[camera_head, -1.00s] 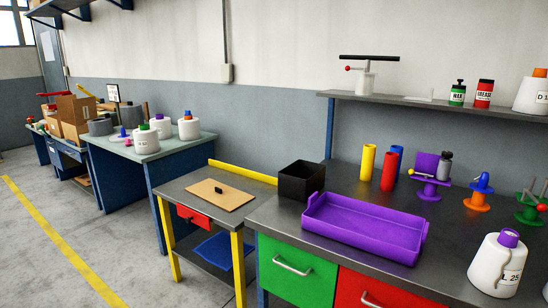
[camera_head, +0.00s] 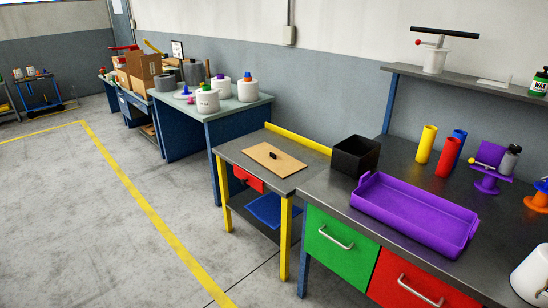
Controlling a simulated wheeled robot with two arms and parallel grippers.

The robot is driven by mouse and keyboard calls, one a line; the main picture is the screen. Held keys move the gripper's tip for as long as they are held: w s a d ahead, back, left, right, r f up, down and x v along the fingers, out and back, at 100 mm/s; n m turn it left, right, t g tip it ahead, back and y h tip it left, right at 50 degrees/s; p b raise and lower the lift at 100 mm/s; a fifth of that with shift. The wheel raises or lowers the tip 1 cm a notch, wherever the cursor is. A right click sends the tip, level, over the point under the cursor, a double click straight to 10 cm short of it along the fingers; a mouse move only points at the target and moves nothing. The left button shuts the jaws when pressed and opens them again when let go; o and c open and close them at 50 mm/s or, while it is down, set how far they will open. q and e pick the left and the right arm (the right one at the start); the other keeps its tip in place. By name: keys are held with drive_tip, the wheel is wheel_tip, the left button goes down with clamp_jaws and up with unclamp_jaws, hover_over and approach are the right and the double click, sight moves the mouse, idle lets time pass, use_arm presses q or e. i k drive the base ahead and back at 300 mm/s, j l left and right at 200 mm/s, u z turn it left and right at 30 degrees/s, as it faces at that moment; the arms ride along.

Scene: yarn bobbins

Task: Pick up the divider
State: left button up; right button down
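Neither of my grippers shows in the head view, so nothing is seen touching the board.
A black open box (camera_head: 355,157) and a purple tray (camera_head: 414,216) stand on the workbench to the right. Several bobbins (camera_head: 207,100) stand on the bench behind. The grey floor (camera_head: 90,220) at left is free, crossed by a yellow line (camera_head: 150,215).

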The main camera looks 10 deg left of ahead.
sight(283, 166)
drive_tip(key=i+j+u, duration=0.1)
drive_tip(key=i+j, duration=0.15)
drive_tip(key=i, duration=0.25)
drive_tip(key=i+j, duration=0.25)
drive_tip(key=i, duration=0.2)
drive_tip(key=i+j+u, duration=0.15)
drive_tip(key=i, duration=0.35)
